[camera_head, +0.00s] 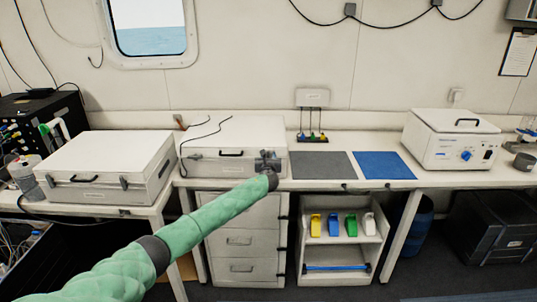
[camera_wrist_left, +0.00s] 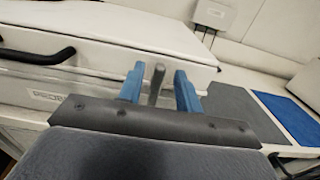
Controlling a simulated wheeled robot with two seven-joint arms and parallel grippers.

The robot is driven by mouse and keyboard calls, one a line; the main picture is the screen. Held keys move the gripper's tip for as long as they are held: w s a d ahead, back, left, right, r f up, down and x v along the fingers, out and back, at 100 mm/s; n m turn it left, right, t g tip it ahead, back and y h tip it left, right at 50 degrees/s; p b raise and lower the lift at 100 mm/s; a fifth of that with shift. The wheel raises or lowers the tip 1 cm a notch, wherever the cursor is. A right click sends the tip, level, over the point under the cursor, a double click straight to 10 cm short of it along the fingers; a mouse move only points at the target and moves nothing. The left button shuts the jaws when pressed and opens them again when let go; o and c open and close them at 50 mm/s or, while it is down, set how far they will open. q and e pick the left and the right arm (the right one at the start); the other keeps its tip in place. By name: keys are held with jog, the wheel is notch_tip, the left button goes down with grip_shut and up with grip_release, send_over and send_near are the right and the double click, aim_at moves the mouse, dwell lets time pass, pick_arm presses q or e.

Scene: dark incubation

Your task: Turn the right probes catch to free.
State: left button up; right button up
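A white lidded box (camera_head: 237,133) with a black front handle (camera_head: 230,153) stands mid-bench, dark cables on its lid. In the left wrist view, the blue fingers of my left gripper (camera_wrist_left: 158,88) stand open. A grey upright catch lever (camera_wrist_left: 157,82) shows between them, with a gap visible on each side. The box front (camera_wrist_left: 85,75) lies behind. My right gripper is in neither view.
Another white case (camera_head: 105,160) with front catches stands to the left. A grey mat (camera_head: 322,165) and a blue mat (camera_head: 385,165) lie right of the box. A white device with a blue knob (camera_head: 450,140) stands farther right. Drawers (camera_head: 240,243) are below.

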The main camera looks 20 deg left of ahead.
pick_arm(q)
jog(key=shift+w+a, duration=0.15)
jog(key=shift+w, duration=0.45)
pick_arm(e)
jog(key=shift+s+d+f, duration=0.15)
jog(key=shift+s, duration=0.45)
pick_arm(q)
grip_shut()
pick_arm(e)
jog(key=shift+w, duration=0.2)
pick_arm(q)
jog(key=shift+f, duration=0.1)
